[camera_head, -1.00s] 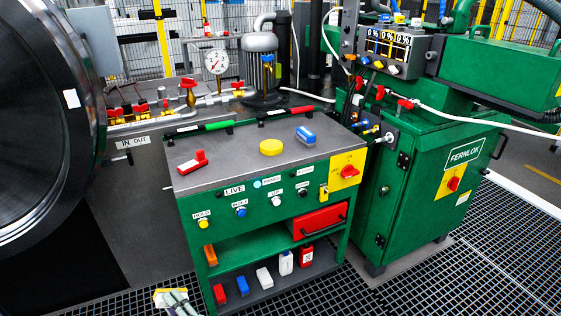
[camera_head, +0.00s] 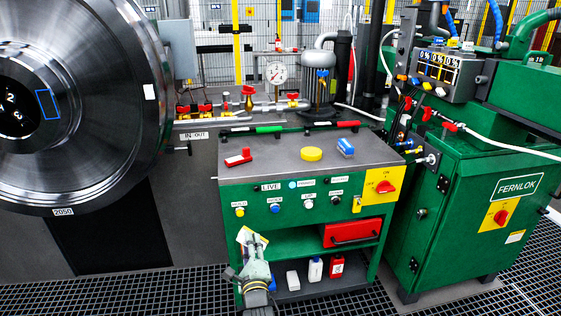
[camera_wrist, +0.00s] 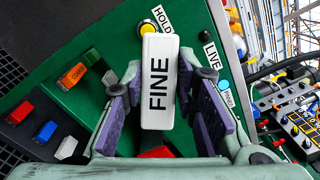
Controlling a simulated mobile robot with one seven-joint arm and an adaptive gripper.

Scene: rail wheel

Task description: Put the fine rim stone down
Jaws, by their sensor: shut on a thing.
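The fine rim stone (camera_wrist: 158,80) is a white block with FINE in black, upright in the middle of the wrist view. My gripper (camera_wrist: 158,110) is shut on its lower part, with a purple pad at each side. In the head view my gripper (camera_head: 256,268) is in front of the left end of the green cart, holding the pale stone (camera_head: 249,239) below the cart's button panel. In the wrist view the stone's top end is in line with the yellow HOLD button (camera_wrist: 148,27). I cannot tell the gap between stone and cart.
The grey cart top (camera_head: 283,157) carries a red block (camera_head: 238,158), a yellow disc (camera_head: 311,154) and a blue block (camera_head: 345,147), with bare room between them. Lower shelves hold an orange block (camera_wrist: 72,76) and several other items. A large steel wheel (camera_head: 100,165) stands at left.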

